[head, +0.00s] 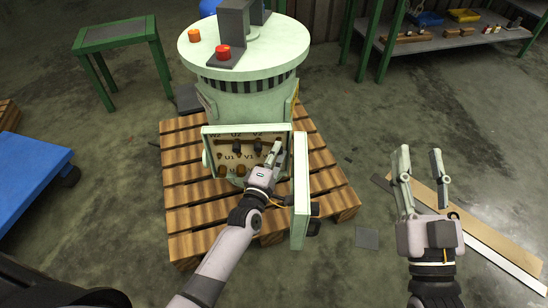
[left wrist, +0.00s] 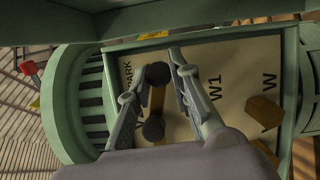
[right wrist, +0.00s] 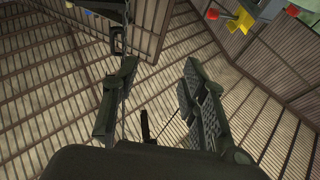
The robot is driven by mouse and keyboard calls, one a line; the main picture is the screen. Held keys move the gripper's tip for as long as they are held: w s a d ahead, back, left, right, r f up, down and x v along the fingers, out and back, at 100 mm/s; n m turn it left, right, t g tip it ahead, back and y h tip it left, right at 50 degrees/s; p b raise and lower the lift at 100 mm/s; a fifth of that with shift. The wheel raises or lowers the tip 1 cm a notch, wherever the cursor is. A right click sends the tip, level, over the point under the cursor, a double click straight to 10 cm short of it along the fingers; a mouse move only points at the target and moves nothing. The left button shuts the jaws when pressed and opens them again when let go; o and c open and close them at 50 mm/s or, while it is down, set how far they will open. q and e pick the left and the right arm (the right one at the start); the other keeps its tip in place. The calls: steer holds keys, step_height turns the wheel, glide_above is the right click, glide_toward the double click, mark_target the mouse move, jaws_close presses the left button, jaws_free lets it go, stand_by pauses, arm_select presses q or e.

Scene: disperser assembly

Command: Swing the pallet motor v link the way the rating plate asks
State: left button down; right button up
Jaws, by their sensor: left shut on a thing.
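The pallet motor (head: 245,105) is a pale green machine standing on a wooden pallet (head: 185,225). Its terminal box (head: 204,150) is open and shows a tan board with U, V and W markings and several dark and brass posts. In the left wrist view, a brass-coloured link (left wrist: 157,98) runs between two dark round heads, and PARK and W1 lettering shows near it. My left gripper (head: 273,153) reaches into the box and is shut on this link, its fingers (left wrist: 157,62) on either side. My right gripper (head: 420,152) is open and empty, right of the pallet. No rating plate is readable.
The box's open door (head: 300,190) stands just right of my left gripper. A blue cart (head: 30,175) is at left, a shelf (head: 460,42) at back right. Planks lie below my right gripper.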

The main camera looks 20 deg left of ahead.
arm_select(q)
steer(key=shift+r+n+t+b, duration=0.3)
steer(key=shift+r+n+b, duration=0.15)
steer(key=shift+n, duration=0.3)
steer(key=shift+r+n+t+b, duration=0.3)
steer(key=shift+n+b, duration=0.1)
steer(key=shift+n, duration=0.35)
arm_select(e)
steer(key=s+r+t+y, duration=0.1)
steer(key=s+r+t, duration=0.4)
steer(key=r, duration=0.2)
steer(key=shift+d+y, duration=0.2)
steer(key=shift+y, duration=0.2)
arm_select(q)
steer(key=c, duration=1.5)
jaws_free()
steer(key=shift+o, duration=0.3)
steer(key=shift+d, duration=0.1)
arm_select(e)
steer(key=shift+f, duration=0.1)
arm_select(q)
steer(key=shift+s+f, duration=0.15)
steer(key=shift+s, duration=0.3)
steer(key=s+f, duration=0.1)
steer(key=s, duration=1)
steer(key=shift+a+f, duration=0.15)
steer(key=shift+a, duration=0.15)
